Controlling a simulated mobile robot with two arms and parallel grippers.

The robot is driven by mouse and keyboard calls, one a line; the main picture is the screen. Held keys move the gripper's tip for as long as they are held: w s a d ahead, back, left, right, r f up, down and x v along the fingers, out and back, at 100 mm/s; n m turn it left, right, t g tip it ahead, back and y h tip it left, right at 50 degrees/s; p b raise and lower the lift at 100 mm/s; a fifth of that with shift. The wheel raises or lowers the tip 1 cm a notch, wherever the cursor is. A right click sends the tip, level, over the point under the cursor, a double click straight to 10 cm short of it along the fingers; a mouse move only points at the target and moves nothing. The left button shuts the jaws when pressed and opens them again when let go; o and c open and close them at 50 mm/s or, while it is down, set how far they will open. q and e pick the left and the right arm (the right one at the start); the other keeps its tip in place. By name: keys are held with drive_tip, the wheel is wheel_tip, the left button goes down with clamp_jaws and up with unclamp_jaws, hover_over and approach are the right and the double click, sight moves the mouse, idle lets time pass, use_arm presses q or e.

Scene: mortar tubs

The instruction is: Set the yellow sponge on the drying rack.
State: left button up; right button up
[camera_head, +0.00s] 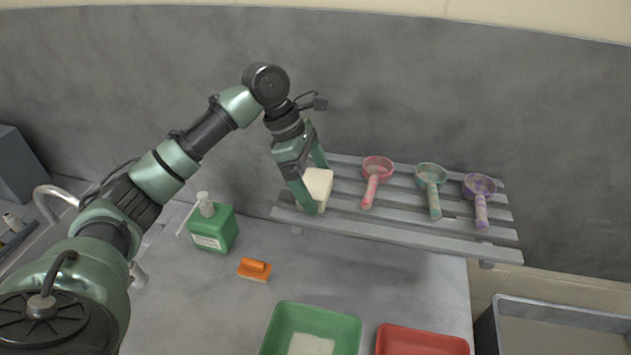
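The pale yellow sponge (319,184) is between the two fingers of my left gripper (315,184), which looks shut on it. One finger shows along the sponge's left side, and the other passes behind it. The sponge is over the left end of the grey slatted drying rack (400,230). I cannot tell whether its underside touches the slats. My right gripper is not in view.
Red (376,170), green (432,177) and purple (480,188) scoops lie on the rack, right of the sponge. A green soap bottle (214,228) and an orange brush (254,269) stand on the counter. Green (271,329) and red (420,341) tubs are in front.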

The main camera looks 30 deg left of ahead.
use_arm(q)
drive_tip(key=b+v, duration=0.3)
drive_tip(key=v, duration=0.9)
drive_tip(key=shift+r, duration=0.15)
